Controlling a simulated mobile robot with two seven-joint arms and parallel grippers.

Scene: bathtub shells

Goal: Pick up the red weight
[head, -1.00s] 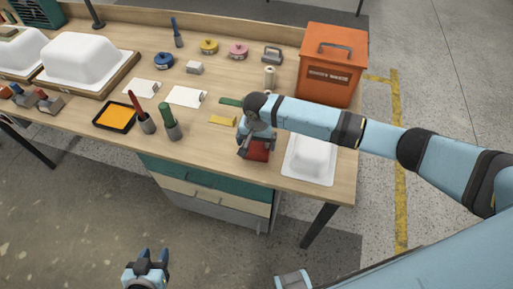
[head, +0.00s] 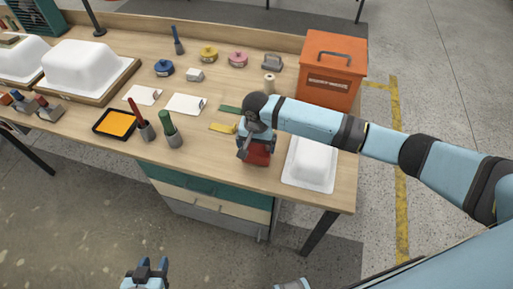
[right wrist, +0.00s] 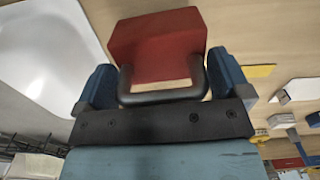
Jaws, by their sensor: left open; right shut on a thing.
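The red weight (head: 258,155) is a red block near the front edge of the wooden bench in the head view. In the right wrist view the red weight (right wrist: 158,45) shows with a dark curved handle (right wrist: 160,93) between the fingers. My right gripper (head: 256,148) is shut on the weight's handle; its blue fingers (right wrist: 168,88) stand on either side. Whether the weight touches the bench is hard to tell. My left gripper (head: 146,272) is open and empty, low in front of the bench.
A white shell (head: 311,162) stands just right of the weight, and an orange bin (head: 330,75) behind it. Bench (head: 205,150) is clear left of the weight.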

